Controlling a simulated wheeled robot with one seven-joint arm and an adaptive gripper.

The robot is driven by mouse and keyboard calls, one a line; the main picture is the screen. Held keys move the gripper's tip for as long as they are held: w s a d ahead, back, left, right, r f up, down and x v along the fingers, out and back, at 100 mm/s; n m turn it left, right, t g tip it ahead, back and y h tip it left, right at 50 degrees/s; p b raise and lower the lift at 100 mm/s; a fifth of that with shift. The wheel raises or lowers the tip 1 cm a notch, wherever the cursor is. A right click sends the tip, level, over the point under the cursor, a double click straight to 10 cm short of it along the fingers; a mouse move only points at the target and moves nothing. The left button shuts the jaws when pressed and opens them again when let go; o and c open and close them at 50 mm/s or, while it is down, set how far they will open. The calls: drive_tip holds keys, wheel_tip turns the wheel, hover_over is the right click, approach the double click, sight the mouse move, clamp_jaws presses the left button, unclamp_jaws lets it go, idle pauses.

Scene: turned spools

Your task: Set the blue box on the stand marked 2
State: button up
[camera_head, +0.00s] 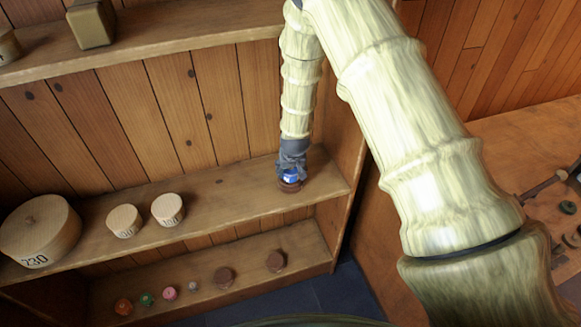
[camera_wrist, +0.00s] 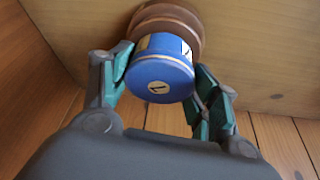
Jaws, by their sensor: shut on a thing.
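The blue box (camera_wrist: 160,80) is round, with a pale band and a yellow label bearing a dark mark, perhaps a 1. In the head view the blue box (camera_head: 291,177) shows small at the right end of the middle shelf. A brown round stand (camera_head: 290,187) is directly under it; the stand also shows behind the box in the wrist view (camera_wrist: 168,18). Box and stand look touching or nearly so. No number on the stand is visible. My gripper (camera_wrist: 160,88) is shut on the box, one finger on each side; in the head view my gripper (camera_head: 291,166) points down.
The middle shelf (camera_head: 235,190) also holds a large round wooden box marked 230 (camera_head: 40,230) and two smaller wooden ones (camera_head: 124,221) (camera_head: 168,210). Two brown round pieces (camera_head: 224,277) (camera_head: 276,261) and several small coloured ones stand on the lower shelf. A shelf side wall (camera_head: 346,150) is close right of my gripper.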

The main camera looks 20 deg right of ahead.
drive_tip(key=shift+f, duration=0.2)
drive_tip(key=o, duration=1)
